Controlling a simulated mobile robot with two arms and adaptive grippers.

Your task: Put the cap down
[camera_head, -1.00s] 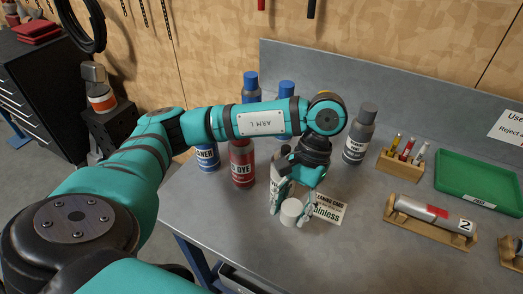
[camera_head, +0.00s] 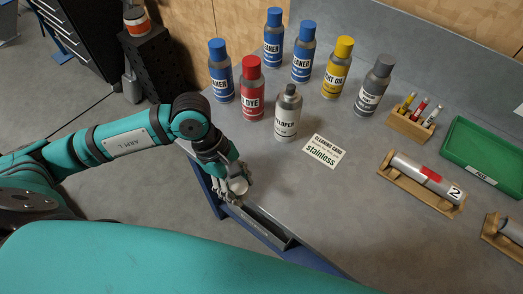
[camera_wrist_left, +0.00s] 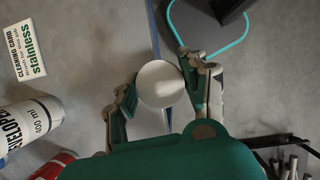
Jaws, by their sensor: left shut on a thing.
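The white cap (camera_head: 238,186) is held between the fingers of my left gripper (camera_head: 232,192), at the front left edge of the grey workbench. In the left wrist view the round cap (camera_wrist_left: 160,84) sits between the two fingertips, with the bench edge behind it. I cannot tell whether the cap touches the bench. My right gripper is not in view.
A red dye can (camera_head: 251,92), several blue-capped cleaner cans (camera_head: 221,76), a yellow-capped can (camera_head: 336,70) and a grey can (camera_head: 372,88) stand behind. A cleaning card (camera_head: 324,151) lies flat on the bench (camera_head: 330,210). A tube on a wooden stand (camera_head: 420,182) and a green tray (camera_head: 485,150) are at right.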

